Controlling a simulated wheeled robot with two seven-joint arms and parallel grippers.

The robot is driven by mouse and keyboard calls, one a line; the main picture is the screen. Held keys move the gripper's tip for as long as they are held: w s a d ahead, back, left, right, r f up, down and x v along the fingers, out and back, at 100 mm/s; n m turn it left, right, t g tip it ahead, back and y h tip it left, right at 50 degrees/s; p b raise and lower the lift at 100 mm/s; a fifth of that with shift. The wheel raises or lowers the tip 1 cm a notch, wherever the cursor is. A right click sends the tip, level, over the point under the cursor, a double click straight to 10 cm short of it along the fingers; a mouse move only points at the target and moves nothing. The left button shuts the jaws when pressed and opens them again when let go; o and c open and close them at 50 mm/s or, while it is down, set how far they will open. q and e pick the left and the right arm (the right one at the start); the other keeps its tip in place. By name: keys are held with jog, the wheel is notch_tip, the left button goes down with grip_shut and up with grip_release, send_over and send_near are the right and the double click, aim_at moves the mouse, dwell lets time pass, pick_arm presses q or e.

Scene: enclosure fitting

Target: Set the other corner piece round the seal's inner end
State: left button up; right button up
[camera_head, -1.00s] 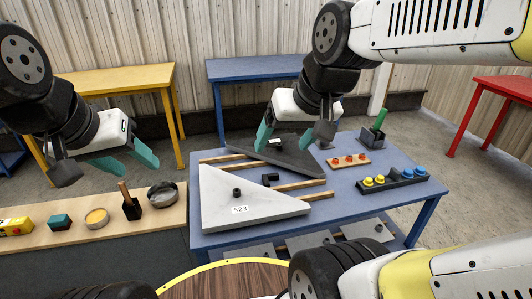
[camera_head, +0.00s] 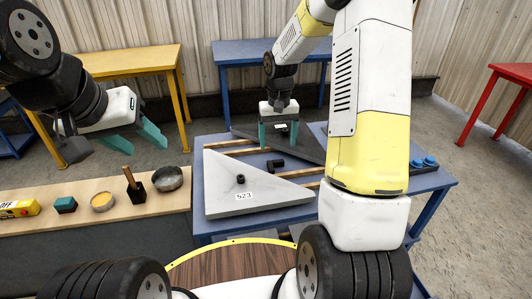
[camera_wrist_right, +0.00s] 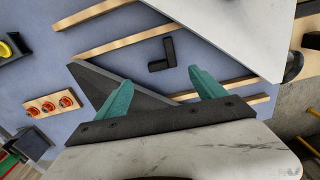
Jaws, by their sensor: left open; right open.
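A small black L-shaped corner piece (camera_head: 275,166) lies on the blue table, between the light grey panel and the dark panel. It also shows in the right wrist view (camera_wrist_right: 163,55), lying flat between wooden strips. My right gripper (camera_head: 278,142) is open and empty above the dark triangular panel (camera_head: 309,146), just beyond the corner piece. In the right wrist view its two teal fingers (camera_wrist_right: 160,82) are spread apart, with the corner piece past their tips. My left gripper (camera_head: 115,147) is open and empty, above the floor behind the wooden bench. I cannot make out the seal.
The light grey triangular panel (camera_head: 258,197), labelled 523, carries a black knob. Wooden strips (camera_wrist_right: 122,40) lie on the blue table. A board with orange-red pieces (camera_wrist_right: 52,103) sits beside the dark panel. The wooden bench (camera_head: 160,205) holds several small items.

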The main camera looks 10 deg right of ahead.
jog(key=f, duration=0.7)
jog(key=shift+w+a+f, duration=0.2)
jog(key=shift+w+f, duration=0.15)
jog(key=shift+f, duration=0.05)
jog(key=c, duration=1.6)
